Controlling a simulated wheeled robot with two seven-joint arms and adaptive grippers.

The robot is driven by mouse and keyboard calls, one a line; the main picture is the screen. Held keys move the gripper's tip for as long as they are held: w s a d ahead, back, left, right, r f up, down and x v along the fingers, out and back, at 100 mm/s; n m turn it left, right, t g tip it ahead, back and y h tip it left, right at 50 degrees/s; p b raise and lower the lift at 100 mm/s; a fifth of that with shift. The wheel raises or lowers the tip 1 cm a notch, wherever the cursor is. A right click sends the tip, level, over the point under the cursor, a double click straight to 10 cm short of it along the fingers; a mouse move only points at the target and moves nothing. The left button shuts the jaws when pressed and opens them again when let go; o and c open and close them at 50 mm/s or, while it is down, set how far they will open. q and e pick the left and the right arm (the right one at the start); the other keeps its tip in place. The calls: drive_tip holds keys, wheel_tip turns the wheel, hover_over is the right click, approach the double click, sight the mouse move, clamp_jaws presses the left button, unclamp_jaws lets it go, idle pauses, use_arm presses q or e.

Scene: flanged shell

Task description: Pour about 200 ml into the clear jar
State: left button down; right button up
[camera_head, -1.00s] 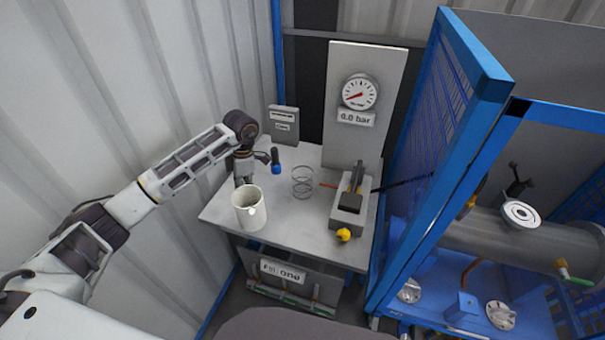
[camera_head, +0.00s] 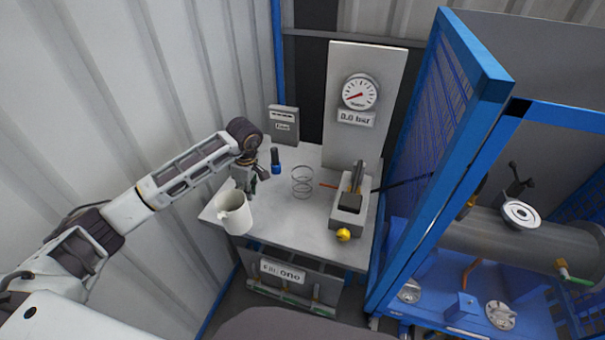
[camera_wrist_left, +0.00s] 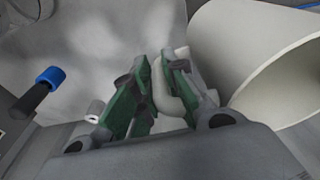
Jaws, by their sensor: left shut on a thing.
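A cream pitcher (camera_head: 236,215) hangs at the front left edge of the bench, its open mouth up and slightly tilted. My left gripper (camera_head: 250,186) is just behind it. In the left wrist view the left gripper (camera_wrist_left: 160,95) is shut on the pitcher's handle, and the pitcher (camera_wrist_left: 255,55) fills the upper right. Its contents cannot be seen. The clear jar (camera_head: 302,182) stands upright on the bench to the right of the pitcher, apart from it. My right gripper is not in view.
A blue-and-black tool (camera_head: 277,162) stands behind the jar's left and shows in the wrist view (camera_wrist_left: 38,92). A grey pump block with lever (camera_head: 350,205) and a yellow ball (camera_head: 343,235) are on the right. A gauge panel (camera_head: 364,120) stands behind. A blue frame (camera_head: 425,190) bounds the right.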

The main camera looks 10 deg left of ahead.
use_arm(q)
drive_tip(key=m, duration=0.3)
drive_tip(key=shift+s+d+f+t, duration=0.15)
drive_tip(key=shift+d+f+t, duration=0.05)
drive_tip(key=shift+d+t, duration=0.15)
drive_tip(key=s+d+f+m, duration=0.2)
drive_tip(key=s+d+m, duration=0.1)
drive_tip(key=m, duration=0.4)
drive_tip(key=s+d+f+m+t+h, duration=0.1)
drive_tip(key=s+d+f+m, duration=0.1)
drive_tip(key=d+m, duration=0.4)
drive_tip(key=shift+s+d+f+m+h, duration=0.3)
drive_tip(key=shift+s+m, duration=0.35)
drive_tip(key=shift+m, duration=0.15)
